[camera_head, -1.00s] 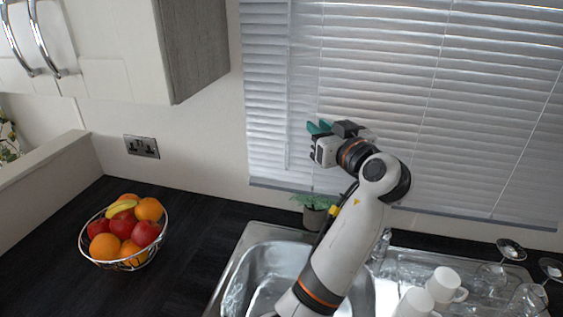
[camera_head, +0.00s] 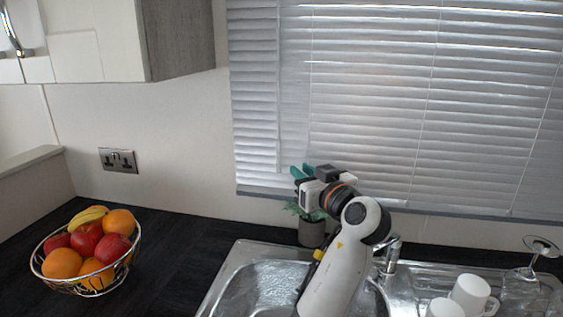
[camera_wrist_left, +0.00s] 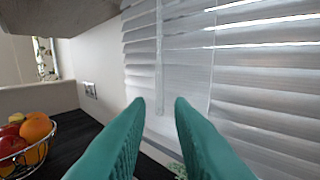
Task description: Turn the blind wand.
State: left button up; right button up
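The blind wand (camera_head: 279,100) is a thin pale rod hanging upright near the left side of the white slatted blind (camera_head: 380,110). In the left wrist view the wand (camera_wrist_left: 160,60) hangs ahead, its lower end lined up with the gap between my fingertips. My left gripper (camera_head: 297,171) has teal fingers and is near the blind's lower left part, just right of the wand in the head view. In the wrist view its fingers (camera_wrist_left: 160,103) are apart with nothing clearly held. I cannot tell how far the wand is from them. My right gripper is out of view.
A potted plant (camera_head: 312,232) stands below the gripper, behind the sink (camera_head: 240,270). White mugs (camera_head: 470,292) and an upturned glass (camera_head: 522,278) are on the drainer at right. A fruit bowl (camera_head: 128,262) sits on the left counter. A wall cupboard (camera_head: 180,40) hangs upper left.

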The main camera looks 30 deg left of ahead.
aim_at(280, 155)
pick_arm(q)
jog(key=p+x, duration=0.2)
jog(key=x, duration=0.7)
jog(key=shift+w+a+r, duration=0.1)
jog(key=shift+a, duration=0.15)
jog(key=shift+w+a+p, duration=0.35)
jog(key=shift+a, duration=0.05)
grip_shut()
